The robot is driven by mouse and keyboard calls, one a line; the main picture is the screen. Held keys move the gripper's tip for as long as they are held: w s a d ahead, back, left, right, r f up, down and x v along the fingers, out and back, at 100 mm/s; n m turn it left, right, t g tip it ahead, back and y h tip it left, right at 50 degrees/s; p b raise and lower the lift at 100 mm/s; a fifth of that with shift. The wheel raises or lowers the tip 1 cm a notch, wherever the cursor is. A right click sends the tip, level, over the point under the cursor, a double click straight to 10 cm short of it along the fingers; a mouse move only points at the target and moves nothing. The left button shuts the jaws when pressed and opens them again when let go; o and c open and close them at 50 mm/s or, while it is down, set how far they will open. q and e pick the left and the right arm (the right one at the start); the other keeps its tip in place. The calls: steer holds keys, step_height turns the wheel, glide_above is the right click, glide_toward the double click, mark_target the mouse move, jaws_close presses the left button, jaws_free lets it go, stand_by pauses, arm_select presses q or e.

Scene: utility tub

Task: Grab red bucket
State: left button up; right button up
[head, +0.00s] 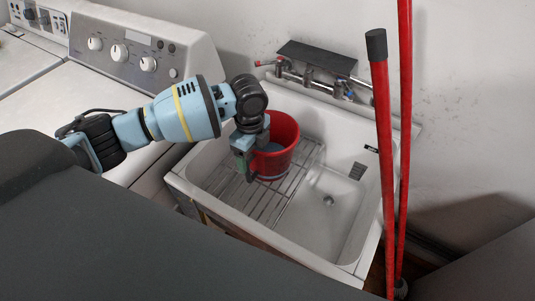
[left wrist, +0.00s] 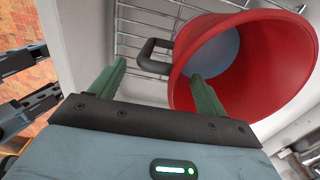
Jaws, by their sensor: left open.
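The red bucket (head: 285,135) stands on the wire rack inside the white utility tub in the head view. Its inside looks pale blue-grey at the bottom. My left gripper (head: 245,165) is at the bucket's left side, near its rim. In the left wrist view the bucket (left wrist: 270,65) fills the upper right, with a dark handle (left wrist: 150,57) on its side. The left gripper's green fingers (left wrist: 155,85) are apart, with the handle beyond and between them. One finger overlaps the bucket's opening in the picture; I cannot tell whether it touches. The right gripper is not in view.
The white tub (head: 345,255) has a wire rack (head: 238,197) and a drain. A faucet (head: 310,78) is at its back wall. Two red poles (head: 383,130) stand at the tub's right front. A white washer (head: 75,95) stands at left.

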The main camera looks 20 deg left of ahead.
mark_target(271, 164)
arm_select(q)
steer(key=f, duration=0.5)
steer(key=shift+s+a, duration=0.2)
steer(key=shift+a, duration=0.1)
jaws_close()
